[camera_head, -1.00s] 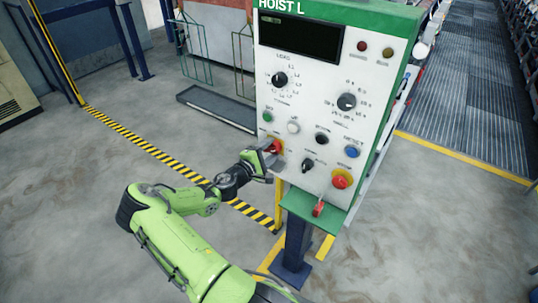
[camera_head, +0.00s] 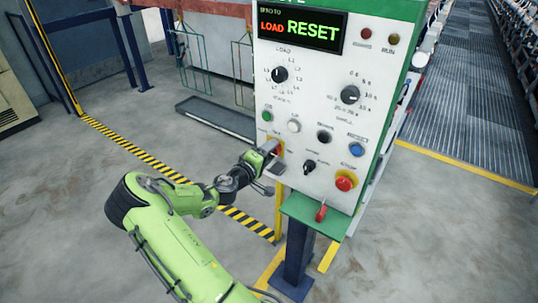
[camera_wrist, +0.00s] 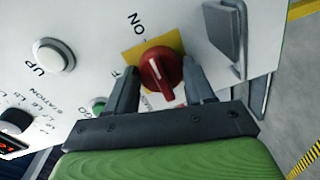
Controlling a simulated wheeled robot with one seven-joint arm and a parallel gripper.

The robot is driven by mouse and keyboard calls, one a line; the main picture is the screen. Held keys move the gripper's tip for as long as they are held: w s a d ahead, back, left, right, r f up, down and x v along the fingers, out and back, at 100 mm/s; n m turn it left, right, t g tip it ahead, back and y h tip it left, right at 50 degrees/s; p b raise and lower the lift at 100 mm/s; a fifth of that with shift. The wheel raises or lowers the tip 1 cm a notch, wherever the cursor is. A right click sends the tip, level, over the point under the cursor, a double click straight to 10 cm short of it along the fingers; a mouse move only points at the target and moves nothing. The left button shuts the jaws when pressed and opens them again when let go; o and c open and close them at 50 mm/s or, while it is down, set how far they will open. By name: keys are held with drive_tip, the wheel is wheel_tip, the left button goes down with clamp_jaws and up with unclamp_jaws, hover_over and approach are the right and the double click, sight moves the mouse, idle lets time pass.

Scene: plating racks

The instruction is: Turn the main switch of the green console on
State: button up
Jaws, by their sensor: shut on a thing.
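The green-framed console (camera_head: 360,160) has a white panel. Its lit display (camera_head: 300,32) reads "LOAD RESET". The main switch is a red knob on a yellow plate at the panel's lower left; in the wrist view the red knob (camera_wrist: 162,70) lies between my fingers. Its white mark points up and left, toward the "ON" lettering; the other label is partly hidden. My gripper (camera_head: 272,164) is at the panel's left edge. In the wrist view my gripper (camera_wrist: 165,85) is shut on the knob, with a finger on each side.
Other knobs and buttons are close by, including a white "UP" button (camera_wrist: 54,56) and a red emergency button (camera_head: 344,183). A red-handled part (camera_head: 321,212) is on the green shelf (camera_head: 312,213) below. Open floor lies left of the console.

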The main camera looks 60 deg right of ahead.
drive_tip(key=shift+f, duration=0.1)
drive_tip(key=o, duration=1)
drive_tip(key=a, duration=0.5)
drive_tip(key=w+a+r, duration=0.1)
drive_tip(key=a, duration=0.4)
drive_tip(key=w+a, duration=0.1)
drive_tip(key=a, duration=0.4)
drive_tip(key=shift+w+a+r+p, duration=0.2)
drive_tip(key=shift+a+p, duration=0.1)
